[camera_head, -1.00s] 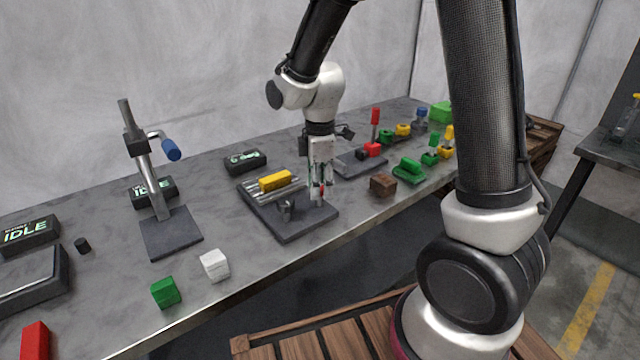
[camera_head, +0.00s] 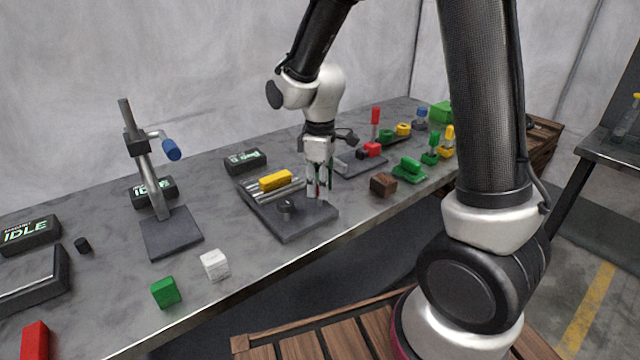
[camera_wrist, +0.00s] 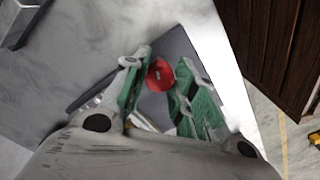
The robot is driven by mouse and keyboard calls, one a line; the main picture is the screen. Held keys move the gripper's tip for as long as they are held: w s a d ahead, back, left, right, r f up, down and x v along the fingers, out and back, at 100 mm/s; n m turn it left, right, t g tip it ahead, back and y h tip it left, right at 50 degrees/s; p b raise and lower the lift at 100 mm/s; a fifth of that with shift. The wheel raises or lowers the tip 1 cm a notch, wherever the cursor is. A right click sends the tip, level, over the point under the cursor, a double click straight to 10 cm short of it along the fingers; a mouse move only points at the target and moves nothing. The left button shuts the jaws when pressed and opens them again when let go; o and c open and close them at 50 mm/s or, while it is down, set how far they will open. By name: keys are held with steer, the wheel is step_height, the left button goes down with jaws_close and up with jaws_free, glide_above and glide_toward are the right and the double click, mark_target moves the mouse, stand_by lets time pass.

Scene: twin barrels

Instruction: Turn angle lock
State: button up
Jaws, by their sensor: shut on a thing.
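A dark fixture plate (camera_head: 300,230) lies mid-bench with a yellow block (camera_head: 276,180) on metal bars and a small dark round knob (camera_head: 287,203). My gripper (camera_head: 318,193) points down at the plate's right side. In the wrist view a red round knob (camera_wrist: 160,75), seemingly the angle lock, sits between my green-padded fingers (camera_wrist: 165,88). The gripper is shut on it. In the head view the fingers hide most of this knob, and only a bit of red shows between them.
A brown block (camera_head: 383,184) and a green part (camera_head: 408,169) lie to the right of the plate. A display box (camera_head: 245,160) stands behind it. A white cube (camera_head: 215,265) and a green cube (camera_head: 166,292) lie near the front edge at left. A clamp stand (camera_head: 150,185) rises further left.

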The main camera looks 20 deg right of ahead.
steer(key=m, duration=0.6)
steer(key=shift+m, duration=0.3)
steer(key=m, duration=0.6)
steer(key=shift+a, duration=0.1)
steer(key=shift+m, duration=0.4)
steer(key=o, duration=1.1)
steer(key=shift+c, duration=0.2)
step_height(320, 180, up, 12)
